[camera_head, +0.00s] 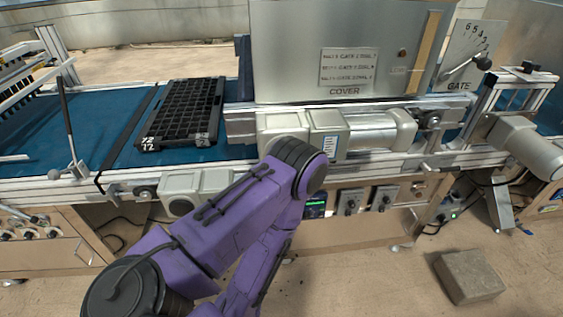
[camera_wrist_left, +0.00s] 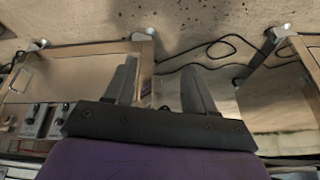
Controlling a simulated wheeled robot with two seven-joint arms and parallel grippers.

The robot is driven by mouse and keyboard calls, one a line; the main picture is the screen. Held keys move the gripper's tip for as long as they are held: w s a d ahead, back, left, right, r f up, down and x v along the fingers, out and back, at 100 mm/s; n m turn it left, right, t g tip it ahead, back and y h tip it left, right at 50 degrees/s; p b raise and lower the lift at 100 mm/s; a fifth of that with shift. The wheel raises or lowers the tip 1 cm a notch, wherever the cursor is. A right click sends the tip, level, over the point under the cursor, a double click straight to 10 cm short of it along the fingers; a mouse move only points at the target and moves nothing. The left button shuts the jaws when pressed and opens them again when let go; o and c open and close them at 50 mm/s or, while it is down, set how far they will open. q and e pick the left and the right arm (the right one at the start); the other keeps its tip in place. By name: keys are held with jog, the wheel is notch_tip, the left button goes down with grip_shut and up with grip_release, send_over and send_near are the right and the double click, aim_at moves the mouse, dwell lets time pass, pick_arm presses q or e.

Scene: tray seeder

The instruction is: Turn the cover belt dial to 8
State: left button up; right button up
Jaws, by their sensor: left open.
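In the left wrist view, dark knobs (camera_wrist_left: 31,117) on grey plates show at the left edge, upside down. My left gripper (camera_wrist_left: 160,66) is open and empty, its two grey fingers apart and to the right of those knobs. In the head view my purple left arm hides its own gripper. My right gripper is not in view.
A small lit display (camera_head: 315,206) is left of the dials, partly behind my arm. A black tray (camera_head: 178,118) lies on the blue belt (camera_head: 105,115). The GATE lever plate (camera_head: 465,55) is at upper right. A grey block (camera_head: 470,275) rests on the floor.

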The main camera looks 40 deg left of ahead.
pick_arm(q)
jog(key=w+f+n+t+b, duration=0.3)
jog(key=w+f+t+b, duration=0.1)
jog(key=w+f+b, duration=0.4)
jog(key=n+t+y+b, duration=0.9)
jog(key=n+b, duration=1.4)
jog(key=b, duration=0.2)
send_near(307, 219)
jog(key=b+x, duration=0.1)
jog(key=x, duration=0.7)
jog(key=shift+w+a+r, duration=0.1)
jog(key=shift+w+r, duration=0.05)
jog(key=shift+m, duration=0.3)
grip_shut()
